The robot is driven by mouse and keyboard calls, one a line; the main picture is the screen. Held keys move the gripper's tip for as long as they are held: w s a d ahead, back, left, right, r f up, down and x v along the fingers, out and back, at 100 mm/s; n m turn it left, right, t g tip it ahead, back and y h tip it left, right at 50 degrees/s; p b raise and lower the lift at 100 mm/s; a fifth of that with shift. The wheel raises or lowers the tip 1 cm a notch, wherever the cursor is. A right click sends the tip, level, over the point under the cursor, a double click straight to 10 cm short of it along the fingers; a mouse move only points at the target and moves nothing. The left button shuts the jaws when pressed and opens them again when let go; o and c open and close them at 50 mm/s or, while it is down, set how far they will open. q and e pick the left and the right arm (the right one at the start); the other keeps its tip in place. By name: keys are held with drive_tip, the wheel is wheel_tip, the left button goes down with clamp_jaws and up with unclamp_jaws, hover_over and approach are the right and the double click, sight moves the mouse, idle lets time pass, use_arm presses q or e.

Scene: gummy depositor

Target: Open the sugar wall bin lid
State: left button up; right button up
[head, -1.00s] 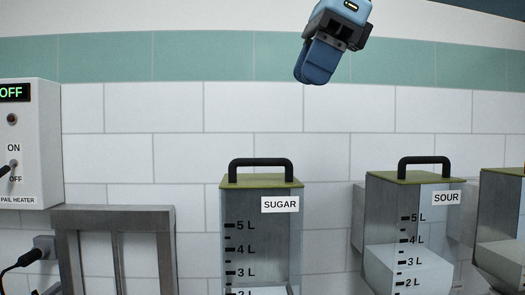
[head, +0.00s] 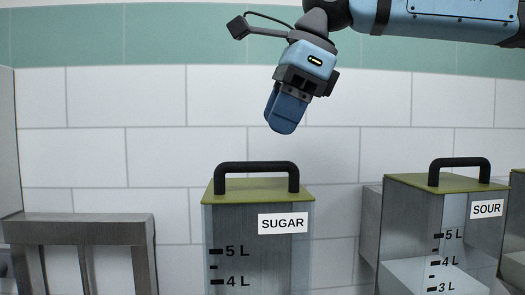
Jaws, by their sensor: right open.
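The sugar bin (head: 230,235) is a clear box with litre marks and a white SUGAR label (head: 283,223). Its olive-green lid (head: 208,192) lies flat and closed on top, with a black arched handle (head: 257,168). My right gripper (head: 282,122) hangs above the lid, a little right of the handle's middle, blue fingers pointing down and slightly left. It is apart from the handle and holds nothing. The fingers overlap in this view, so the gap between them is hidden. My left gripper is not in view.
The sour bin (head: 410,225), with a similar green lid and black handle, stands to the right. Another bin (head: 515,225) is cut off at the right edge. A grey metal frame (head: 80,232) stands at the left. The tiled wall (head: 160,155) lies behind.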

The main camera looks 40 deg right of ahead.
sight(262, 163)
drive_tip(key=x, duration=0.6)
drive_tip(key=shift+w+a+f+p, duration=0.1)
drive_tip(key=shift+w+f+p, duration=0.05)
drive_tip(key=shift+f+p, duration=0.2)
drive_tip(key=shift+r, duration=0.1)
clamp_jaws()
